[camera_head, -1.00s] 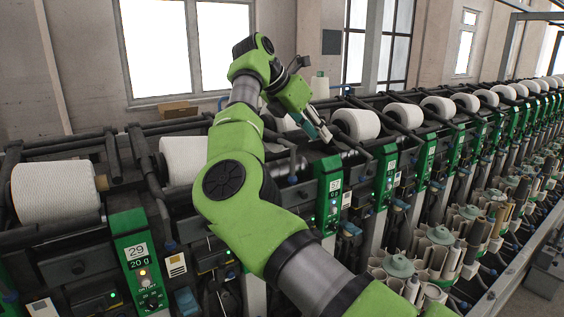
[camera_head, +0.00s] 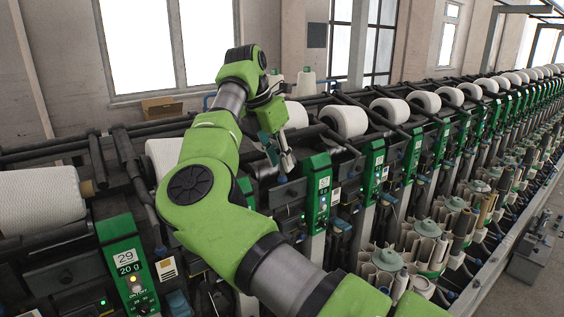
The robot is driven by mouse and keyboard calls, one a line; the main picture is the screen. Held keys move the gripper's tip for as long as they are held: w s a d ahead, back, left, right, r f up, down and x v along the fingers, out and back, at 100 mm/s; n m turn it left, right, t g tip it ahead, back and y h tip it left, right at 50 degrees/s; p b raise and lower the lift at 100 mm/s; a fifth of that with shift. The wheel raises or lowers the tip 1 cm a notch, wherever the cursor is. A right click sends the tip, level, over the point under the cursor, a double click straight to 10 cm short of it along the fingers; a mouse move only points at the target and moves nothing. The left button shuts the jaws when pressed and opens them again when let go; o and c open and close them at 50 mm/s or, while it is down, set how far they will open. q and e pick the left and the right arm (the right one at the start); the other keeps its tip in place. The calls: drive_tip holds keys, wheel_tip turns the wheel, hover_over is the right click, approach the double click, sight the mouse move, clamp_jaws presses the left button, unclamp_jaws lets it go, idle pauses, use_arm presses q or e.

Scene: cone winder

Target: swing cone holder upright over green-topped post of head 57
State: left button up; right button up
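A green-topped post (camera_head: 318,190) stands right of my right arm; its white label is small, but it looks like head 57. My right gripper (camera_head: 285,160) points downward just left of and behind this post, among the dark bars of the machine. Its fingers look close together, but I cannot tell whether they hold anything. The cone holder at this spot is a dark bar that I cannot separate clearly from the fingers and my arm. A white cone (camera_head: 297,115) lies behind the gripper, partly hidden by it. My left gripper is not in view.
A large white cone (camera_head: 40,198) lies at the left, near the green post marked 29 (camera_head: 124,258). Another white cone (camera_head: 345,121) lies right of the gripper. The row of posts and cones runs back to the right. A small upright cone (camera_head: 306,83) stands behind.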

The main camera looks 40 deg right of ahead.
drive_tip(key=shift+p+x, duration=0.3)
drive_tip(key=shift+x, duration=1)
clamp_jaws()
drive_tip(key=shift+d+f, duration=0.1)
